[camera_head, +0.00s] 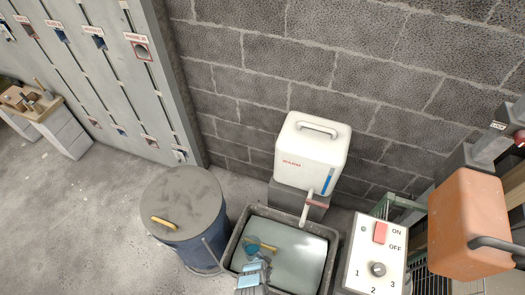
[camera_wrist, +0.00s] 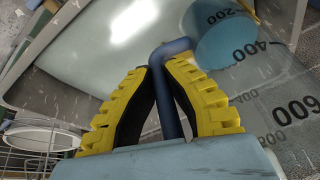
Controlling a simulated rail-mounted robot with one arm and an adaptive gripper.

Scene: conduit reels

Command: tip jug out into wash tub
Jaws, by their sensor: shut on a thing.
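The jug (camera_wrist: 265,85) is a clear measuring jug with dark numbers and a dark blue handle (camera_wrist: 167,75). My gripper (camera_wrist: 157,68) has yellow and black fingers shut on that handle. A blue area shows at the jug's low-number end; I cannot tell whether it is liquid. In the head view, the jug (camera_head: 251,243) and my gripper (camera_head: 266,250) are over the left part of the wash tub (camera_head: 327,233). The tub is a dark grey, rectangular basin with pale liquid inside. The jug's exact tilt is hard to tell.
A white dispenser (camera_head: 310,152) with a spout stands behind the tub. A lidded blue drum (camera_head: 187,240) stands close on the left. A switch panel (camera_head: 377,255) and an orange container (camera_head: 468,225) stand on the right. Floor is clear further left.

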